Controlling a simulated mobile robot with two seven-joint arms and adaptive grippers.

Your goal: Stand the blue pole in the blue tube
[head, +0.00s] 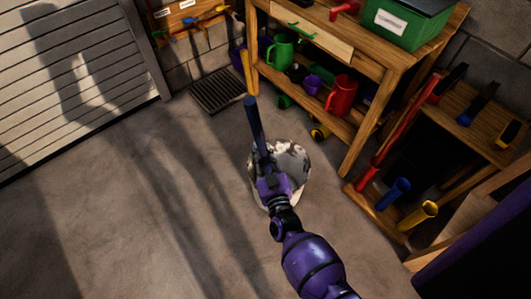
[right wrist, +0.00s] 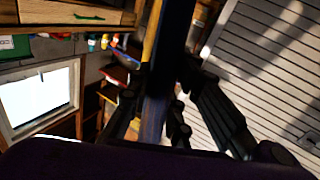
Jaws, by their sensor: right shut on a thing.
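The blue pole (head: 256,125) stands up, slightly tilted, above my right gripper (head: 268,182) in the head view. My right gripper is shut on it. In the right wrist view the dark blue pole (right wrist: 154,118) runs between the fingers of my right gripper (right wrist: 158,115). The pole's lower end is hidden behind my gripper and arm in the head view. The blue tube (head: 393,194) is on the low rack at the right, leaning, its open mouth facing up. It is well to the right of the gripper and empty as far as I can see. My left gripper is not in view.
A long red pole (head: 402,125) leans in the rack, left of the blue tube. A yellow tube (head: 417,214) is to its right. A mottled white object (head: 294,162) is behind my gripper. A wooden workbench (head: 378,62) stands beyond. Floor at left is clear.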

